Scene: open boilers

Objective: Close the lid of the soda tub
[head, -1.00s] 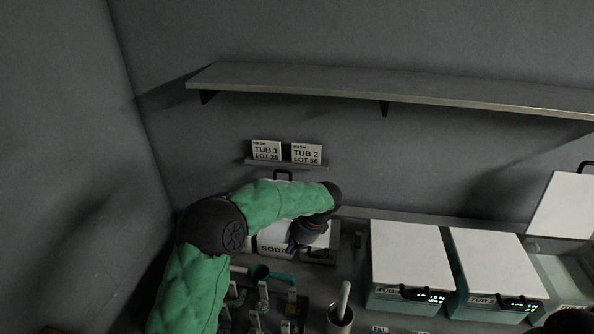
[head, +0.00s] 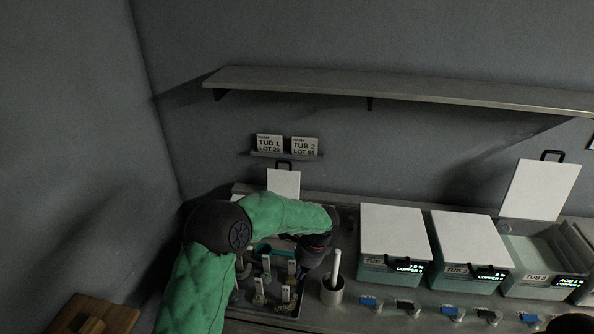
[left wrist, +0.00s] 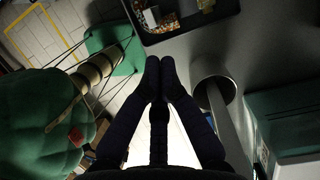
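The soda tub stands at the back left against the wall. Its white lid (head: 284,183) with a black handle stands up behind my left forearm in the head view. The tub's body and front label are mostly hidden by my green left arm. My left gripper (head: 315,256) is in front of the tub, low over the bench, between the small tray and the mortar. In the left wrist view its two dark fingers (left wrist: 160,65) come together at the tips with nothing visible between them. My right gripper is not in view.
A mortar with a pestle (head: 333,288) stands right of the left gripper, also in the left wrist view (left wrist: 220,105). A dark tray (head: 277,303) holds several labelled samples. Two closed tubs (head: 393,232) and an open tub (head: 540,190) stand right. A shelf (head: 400,90) hangs above.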

